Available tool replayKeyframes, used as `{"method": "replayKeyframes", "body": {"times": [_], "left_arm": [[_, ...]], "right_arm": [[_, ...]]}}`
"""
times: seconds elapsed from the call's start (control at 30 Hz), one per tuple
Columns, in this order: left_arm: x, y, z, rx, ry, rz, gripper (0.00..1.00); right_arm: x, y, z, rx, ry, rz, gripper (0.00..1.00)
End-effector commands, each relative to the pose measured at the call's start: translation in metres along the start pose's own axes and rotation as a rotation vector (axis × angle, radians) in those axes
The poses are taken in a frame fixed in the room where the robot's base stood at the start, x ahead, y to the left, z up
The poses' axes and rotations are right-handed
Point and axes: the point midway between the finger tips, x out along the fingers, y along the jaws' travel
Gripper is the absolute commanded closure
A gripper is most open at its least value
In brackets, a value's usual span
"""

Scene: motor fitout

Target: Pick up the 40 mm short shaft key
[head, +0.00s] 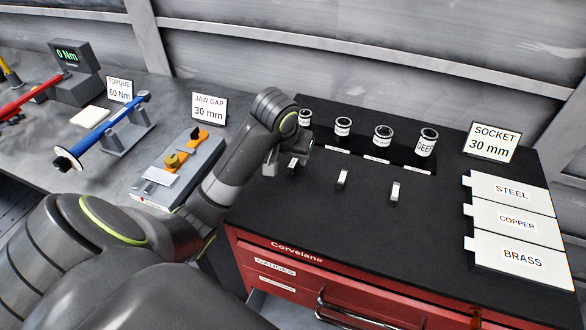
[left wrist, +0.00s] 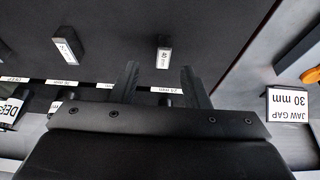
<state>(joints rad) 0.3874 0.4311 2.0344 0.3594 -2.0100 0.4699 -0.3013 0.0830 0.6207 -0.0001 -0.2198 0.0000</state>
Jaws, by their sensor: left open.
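The short shaft key (left wrist: 164,56) is a small grey bar with a white end label, upside down in the left wrist view, that seems to read 40 mm. It is on the dark bench top, just beyond my left fingertips and roughly in line with the gap between them. My left gripper (left wrist: 159,72) is open and empty. In the head view the left gripper (head: 286,164) is low over the bench, partly covering the leftmost key (head: 293,163). Two other keys stand to its right, a middle one (head: 342,179) and a right one (head: 396,193). My right gripper is not in view.
Several labelled sockets (head: 383,135) stand in a row behind the keys. Trays marked STEEL, COPPER and BRASS (head: 512,221) are at the right. A jaw gap sign (head: 209,108) and a grey fixture (head: 160,185) are at the left. The bench front is clear.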

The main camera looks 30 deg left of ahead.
Motion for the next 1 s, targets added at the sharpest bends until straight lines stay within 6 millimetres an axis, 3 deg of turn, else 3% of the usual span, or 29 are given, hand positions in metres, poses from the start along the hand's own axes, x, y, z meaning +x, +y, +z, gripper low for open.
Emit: {"method": "replayKeyframes", "body": {"times": [0.3,0.43,0.7,1.0], "left_arm": [[0.03,-0.005,-0.001,-0.001,0.001,-0.001,0.58],[0.045,-0.005,-0.001,-0.001,-0.002,-0.001,0.58],[0.047,-0.005,-0.002,0.0,0.0,-0.001,0.59],[0.047,-0.005,-0.002,0.0,0.0,-0.001,0.99]], "right_arm": [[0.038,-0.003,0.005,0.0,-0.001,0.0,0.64],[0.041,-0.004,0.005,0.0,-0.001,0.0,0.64],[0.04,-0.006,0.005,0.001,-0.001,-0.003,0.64],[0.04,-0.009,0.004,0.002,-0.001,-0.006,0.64]]}}
